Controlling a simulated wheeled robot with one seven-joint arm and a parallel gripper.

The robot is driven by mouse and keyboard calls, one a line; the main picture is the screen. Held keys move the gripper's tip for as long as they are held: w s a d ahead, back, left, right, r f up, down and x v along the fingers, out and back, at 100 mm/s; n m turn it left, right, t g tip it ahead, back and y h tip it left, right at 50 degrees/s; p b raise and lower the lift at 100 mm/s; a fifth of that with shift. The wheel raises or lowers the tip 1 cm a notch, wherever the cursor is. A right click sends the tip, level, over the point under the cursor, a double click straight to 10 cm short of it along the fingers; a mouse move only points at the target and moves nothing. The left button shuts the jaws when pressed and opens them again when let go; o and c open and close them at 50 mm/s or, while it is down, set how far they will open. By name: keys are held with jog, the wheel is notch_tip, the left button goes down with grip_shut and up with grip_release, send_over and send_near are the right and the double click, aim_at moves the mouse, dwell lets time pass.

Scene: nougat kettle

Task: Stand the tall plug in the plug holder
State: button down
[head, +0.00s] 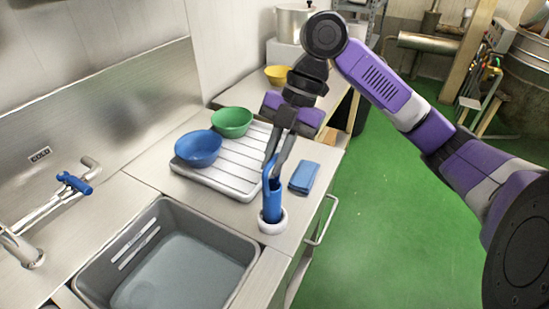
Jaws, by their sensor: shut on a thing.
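My gripper (272,172) points down from above and is shut on the top of the plug.
A grey sink basin (117,282) with water lies left of the holder. A white ribbed drainboard (238,165) carries a blue bowl (198,149) and a green bowl (232,122). A folded blue cloth (304,177) lies right of the plug. The counter's front edge is close by.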

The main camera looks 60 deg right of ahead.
jog(key=c, duration=1.4)
grip_release()
jog(key=shift+f, duration=0.2)
jog(key=shift+r, duration=0.1)
jog(key=shift+v, duration=3.85)
